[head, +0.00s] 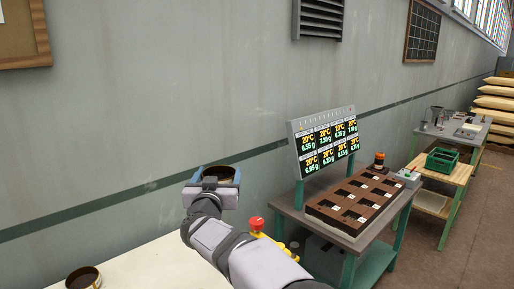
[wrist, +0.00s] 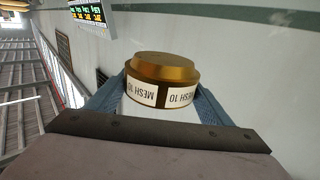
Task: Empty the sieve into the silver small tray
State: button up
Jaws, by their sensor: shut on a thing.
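My gripper (head: 212,187) is raised above a cream table in the head view. It is shut on a round brass sieve (wrist: 163,68), with one blue finger on each side of it. In the wrist view the sieve carries white "MESH 10" labels on its side and has a narrower brass end. In the head view the sieve (head: 217,172) shows as a dark ring between the fingers. I cannot tell whether anything is inside it. I cannot make out a silver small tray for certain in either view.
Another round brass-rimmed vessel (head: 84,277) stands on the cream table (head: 150,262). To the right, a bench holds a brown compartment tray (head: 325,212) and a display panel (head: 325,140). Beyond are a green crate (head: 442,160) and a grey far bench (head: 465,130). A wall runs behind.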

jog(key=s+a+f+p, duration=0.3)
jog(key=s+a+f, duration=0.4)
jog(key=a, duration=0.4)
jog(key=s+a+f+n+y+p, duration=0.1)
jog(key=s+a, duration=0.3)
jog(key=s, duration=0.6)
jog(key=s+a+f+n+y+p, duration=0.1)
jog(key=s+a+f+y+p, duration=0.1)
jog(key=s, duration=0.8)
jog(key=s+a+f+n+y+p, duration=0.1)
jog(key=s+a+f+p, duration=0.3)
jog(key=s+a, duration=0.4)
jog(key=shift+s+a+g+y+p, duration=0.3)
jog(key=shift+s+p, duration=0.1)
jog(key=shift+s, duration=0.75)
jog(key=shift+d+f, duration=0.1)
jog(key=shift+d, duration=0.05)
